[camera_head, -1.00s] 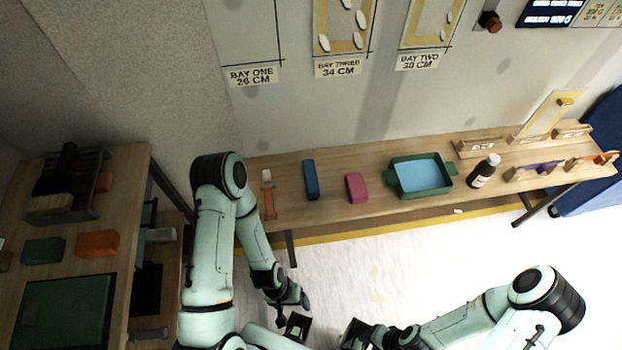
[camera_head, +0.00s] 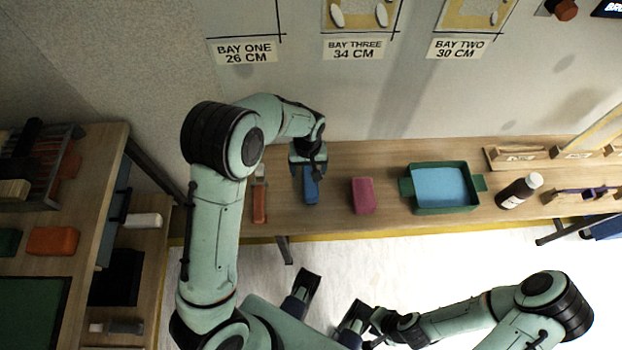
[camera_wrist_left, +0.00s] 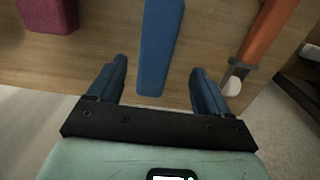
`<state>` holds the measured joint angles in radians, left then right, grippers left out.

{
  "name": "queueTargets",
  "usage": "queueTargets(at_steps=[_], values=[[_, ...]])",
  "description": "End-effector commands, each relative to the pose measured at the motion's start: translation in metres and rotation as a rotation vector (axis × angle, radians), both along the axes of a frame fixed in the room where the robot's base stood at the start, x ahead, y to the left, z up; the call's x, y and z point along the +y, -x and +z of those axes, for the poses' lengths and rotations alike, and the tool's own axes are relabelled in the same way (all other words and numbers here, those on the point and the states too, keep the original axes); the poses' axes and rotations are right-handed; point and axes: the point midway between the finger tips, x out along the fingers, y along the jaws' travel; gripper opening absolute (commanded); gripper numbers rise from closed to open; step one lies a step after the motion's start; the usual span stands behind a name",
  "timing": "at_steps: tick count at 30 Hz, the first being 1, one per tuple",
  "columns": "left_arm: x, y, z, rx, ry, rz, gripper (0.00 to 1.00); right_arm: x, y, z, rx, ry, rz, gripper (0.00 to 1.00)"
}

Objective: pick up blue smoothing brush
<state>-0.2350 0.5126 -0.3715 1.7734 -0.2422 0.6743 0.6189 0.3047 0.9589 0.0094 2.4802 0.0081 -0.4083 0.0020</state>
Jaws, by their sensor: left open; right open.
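The blue smoothing brush (camera_head: 311,188) lies on the wooden bench along the wall. In the head view my left gripper (camera_head: 308,170) is over its far part and hides that part. In the left wrist view the blue brush (camera_wrist_left: 158,50) lies lengthwise between and beyond the two open fingers of my left gripper (camera_wrist_left: 158,88), with clear gaps on both sides. The gripper is open and empty.
An orange-handled tool (camera_head: 259,203) lies left of the brush and a magenta block (camera_head: 362,195) lies right of it. Further right are a green tray (camera_head: 446,208) with blue inside and a dark bottle (camera_head: 519,191). A side table (camera_head: 92,230) stands at left.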

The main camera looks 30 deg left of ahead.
Motion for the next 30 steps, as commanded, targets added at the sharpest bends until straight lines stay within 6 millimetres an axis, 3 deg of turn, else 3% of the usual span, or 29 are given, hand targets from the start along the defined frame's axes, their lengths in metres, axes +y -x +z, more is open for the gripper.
queueTargets(at_steps=[3, 10, 18, 28, 30], values=[[0.000, 0.001, -0.020, 0.003, 0.001, 0.000, 0.79, 0.000, -0.001, -0.003, -0.004, 0.000, 0.000, 0.43], [-0.001, -0.001, -0.037, 0.002, 0.001, -0.001, 0.79, 0.000, -0.002, -0.005, -0.008, 0.001, 0.000, 0.43], [-0.003, -0.004, -0.075, 0.002, 0.001, -0.001, 0.79, 0.000, -0.004, -0.010, -0.015, 0.002, -0.003, 0.43], [-0.003, -0.004, -0.081, -0.001, 0.002, -0.001, 0.79, 0.000, -0.005, -0.010, -0.017, 0.001, -0.002, 0.43], [-0.003, -0.004, -0.081, -0.001, 0.002, -0.001, 0.56, 0.000, -0.005, -0.010, -0.017, 0.002, -0.002, 0.43]])
